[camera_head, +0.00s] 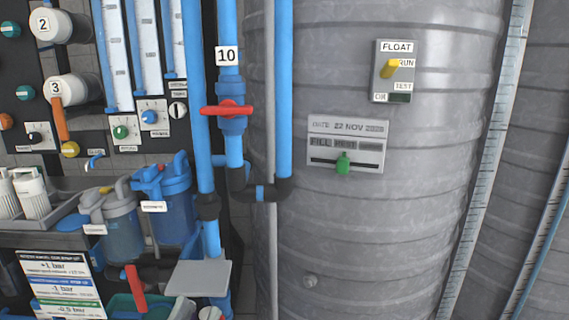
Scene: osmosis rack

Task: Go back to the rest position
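Neither of my grippers can be made out in the head view. The task names only a rest position and no object. The view faces the osmosis rack, with blue pipes (283,90) running down in front of a large grey ribbed tank (420,220). A red-handled valve (228,109) sits on the pipe below the tag 10 (227,56), its handle lying across the pipe.
A FLOAT switch box (394,98) and a slider panel (346,157) with a green knob (343,163) are on the tank. Blue filter housing (176,215), pressure card (61,287), grey plate (198,278) and red lever (135,288) crowd the lower left.

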